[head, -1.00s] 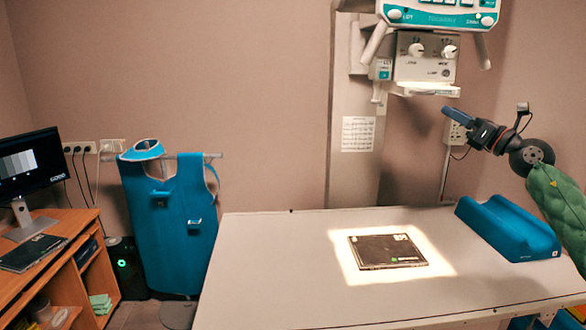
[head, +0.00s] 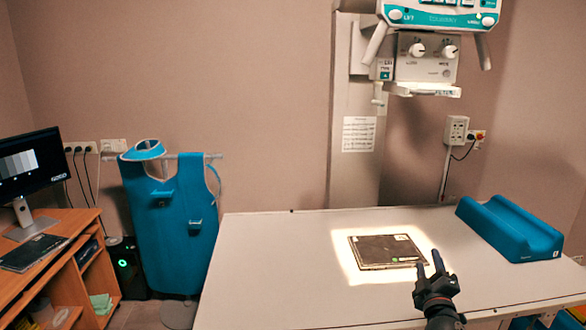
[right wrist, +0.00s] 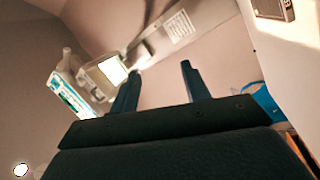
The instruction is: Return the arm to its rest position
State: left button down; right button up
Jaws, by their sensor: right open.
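My right gripper (head: 429,265) is in the lower right of the head view, over the near right part of the table, fingers pointing up and away. It is open with nothing between its fingers. In the right wrist view its two fingers (right wrist: 158,88) stand apart, with wall and column behind them. In the head view the fingertips overlap the right edge of the lit patch, close to the dark flat cassette (head: 375,252). I cannot tell the gripper's height above the table. My left gripper is out of view.
The white table (head: 270,270) carries the cassette and a blue trough-shaped cushion (head: 510,228) at the right. The X-ray head (head: 425,60) hangs above the table's back. A blue apron (head: 175,230) hangs at left, beside a wooden desk (head: 85,240). The table's left part is clear.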

jog(key=s+a+f+m+g, duration=0.2)
jog(key=s+f+m+g, duration=0.15)
jog(key=s+f, duration=0.5)
jog(key=s+a+f+m+g, duration=0.25)
jog(key=s+f+g, duration=0.3)
jog(key=f, duration=0.55)
jog(key=s+a+f+m+g+y, duration=0.1)
jog(key=s+a+f+g, duration=0.25)
jog(key=s, duration=0.45)
jog(key=s+a+f+m+g+y, duration=0.15)
jog(key=s+f, duration=0.25)
jog(key=s, duration=0.4)
jog(key=s+a+f+m+g+y, duration=0.1)
jog(key=s+a+f+g, duration=0.25)
jog(key=s, duration=0.45)
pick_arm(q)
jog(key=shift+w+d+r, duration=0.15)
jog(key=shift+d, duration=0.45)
pick_arm(e)
jog(key=s+a+f, duration=0.1)
jog(key=s+f, duration=0.1)
jog(key=f, duration=1.8)
jog(key=s+a+f+g, duration=0.1)
jog(key=s+a+f, duration=0.1)
jog(key=f, duration=1.7)
jog(key=shift+s+a+f+y, duration=0.25)
jog(key=shift+s+f+y, duration=0.1)
jog(key=shift+s, duration=0.05)
